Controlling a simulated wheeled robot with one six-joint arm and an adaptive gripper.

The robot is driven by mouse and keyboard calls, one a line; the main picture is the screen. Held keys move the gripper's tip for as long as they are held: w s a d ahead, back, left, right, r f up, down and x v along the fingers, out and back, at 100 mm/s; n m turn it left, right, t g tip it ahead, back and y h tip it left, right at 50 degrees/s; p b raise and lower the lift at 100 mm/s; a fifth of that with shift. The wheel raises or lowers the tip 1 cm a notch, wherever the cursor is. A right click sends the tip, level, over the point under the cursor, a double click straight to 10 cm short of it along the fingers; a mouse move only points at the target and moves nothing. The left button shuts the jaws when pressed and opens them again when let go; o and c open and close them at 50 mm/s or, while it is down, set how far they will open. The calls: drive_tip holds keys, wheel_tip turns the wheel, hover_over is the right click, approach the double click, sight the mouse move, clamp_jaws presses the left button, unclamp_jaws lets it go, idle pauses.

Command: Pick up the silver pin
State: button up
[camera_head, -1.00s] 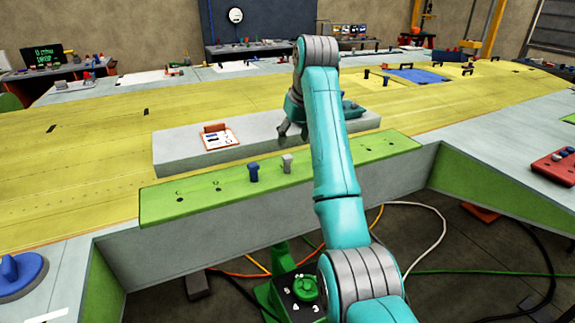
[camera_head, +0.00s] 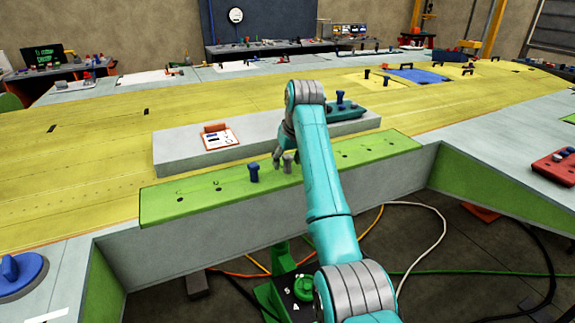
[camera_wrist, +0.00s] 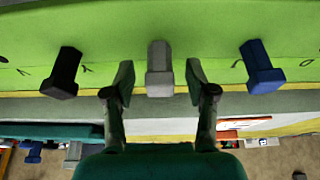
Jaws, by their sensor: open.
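The silver pin (camera_head: 288,164) stands upright on the green strip (camera_head: 215,193), just right of the blue pin (camera_head: 253,173). In the wrist view the silver pin (camera_wrist: 160,68) shows between the two spread fingers of my gripper (camera_wrist: 160,80), with a gap on each side. In the head view my gripper (camera_head: 283,154) is right at the silver pin and partly covers it. It is open and holds nothing. In the wrist view a black pin (camera_wrist: 64,73) stands left of the silver one and the blue pin (camera_wrist: 261,66) right of it.
A grey raised block (camera_head: 180,150) with a clipboard (camera_head: 216,136) lies behind the strip. A teal fixture with a blue knob (camera_head: 342,111) sits at its right end. In the head view my arm hides the black pin. The strip's left part is free of pins.

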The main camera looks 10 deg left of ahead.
sight(287, 156)
clamp_jaws()
drive_tip(key=shift+r, duration=0.15)
wheel_tip(287, 156, up, 10)
drive_tip(key=shift+f, duration=0.1)
idle(0.5)
